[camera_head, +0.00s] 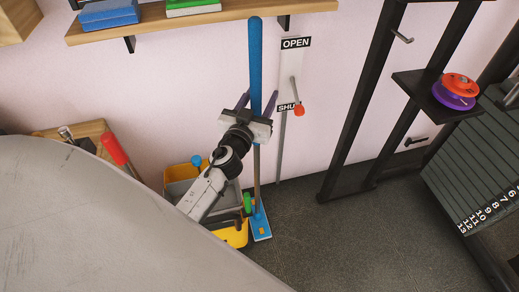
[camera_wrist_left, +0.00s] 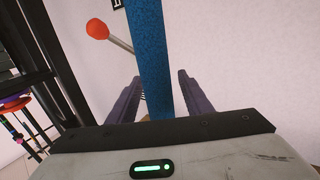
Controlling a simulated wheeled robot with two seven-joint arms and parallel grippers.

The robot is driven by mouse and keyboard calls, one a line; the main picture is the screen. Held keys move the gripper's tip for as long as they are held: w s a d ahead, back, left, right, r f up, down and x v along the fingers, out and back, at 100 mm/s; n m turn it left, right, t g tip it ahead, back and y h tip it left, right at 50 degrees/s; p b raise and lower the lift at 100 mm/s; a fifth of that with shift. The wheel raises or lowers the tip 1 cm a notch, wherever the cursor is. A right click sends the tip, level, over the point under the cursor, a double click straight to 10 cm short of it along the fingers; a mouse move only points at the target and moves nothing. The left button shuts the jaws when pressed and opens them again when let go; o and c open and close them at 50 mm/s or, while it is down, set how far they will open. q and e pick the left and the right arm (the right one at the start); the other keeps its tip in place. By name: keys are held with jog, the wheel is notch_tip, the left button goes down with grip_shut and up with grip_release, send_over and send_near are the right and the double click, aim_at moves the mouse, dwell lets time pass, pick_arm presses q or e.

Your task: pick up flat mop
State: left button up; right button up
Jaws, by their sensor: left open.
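The flat mop stands upright against the pink wall, with a blue upper handle (camera_head: 256,60) and a blue and white flat head (camera_head: 260,222) on the floor. My left gripper (camera_head: 257,101) is open, with its purple fingers on either side of the blue handle. In the left wrist view the handle (camera_wrist_left: 149,50) passes between the two finger tips (camera_wrist_left: 158,82), with a gap visible on each side. Part of the lower pole is hidden behind my gripper and arm. My right gripper is not in view.
A lever with a red knob (camera_head: 298,109) is on the wall close right of the handle, by an OPEN/SHUT sign (camera_head: 295,43). A shelf (camera_head: 190,26) is above. A yellow and grey bucket (camera_head: 235,236) stands beside the mop head. A black rack (camera_head: 362,80) is to the right.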

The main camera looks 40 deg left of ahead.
pick_arm(q)
jog(key=c, duration=1)
jog(key=shift+r, duration=0.1)
grip_shut()
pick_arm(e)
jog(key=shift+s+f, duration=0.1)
